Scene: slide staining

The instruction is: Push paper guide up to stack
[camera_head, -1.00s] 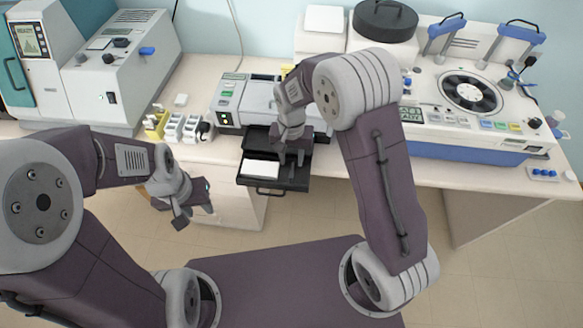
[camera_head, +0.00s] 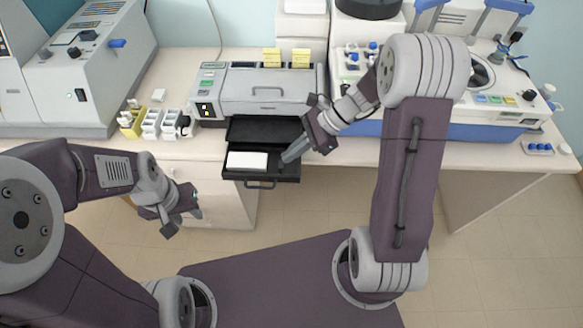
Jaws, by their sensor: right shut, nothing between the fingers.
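A white paper stack (camera_head: 247,160) lies in the left part of a pulled-out black tray (camera_head: 233,175) at the front of the grey printer-like machine (camera_head: 252,92). The paper guide is hard to tell apart from the dark tray floor right of the stack. My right gripper (camera_head: 291,154) is shut and empty. It reaches in from the right, tilted, with its tips over the tray to the right of the stack. I cannot tell whether they touch the guide. My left gripper (camera_head: 184,218) is open and empty, in front of the bench and below its edge.
Small white containers (camera_head: 152,123) and a yellow one (camera_head: 131,123) stand left of the machine. The floor before the bench is clear.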

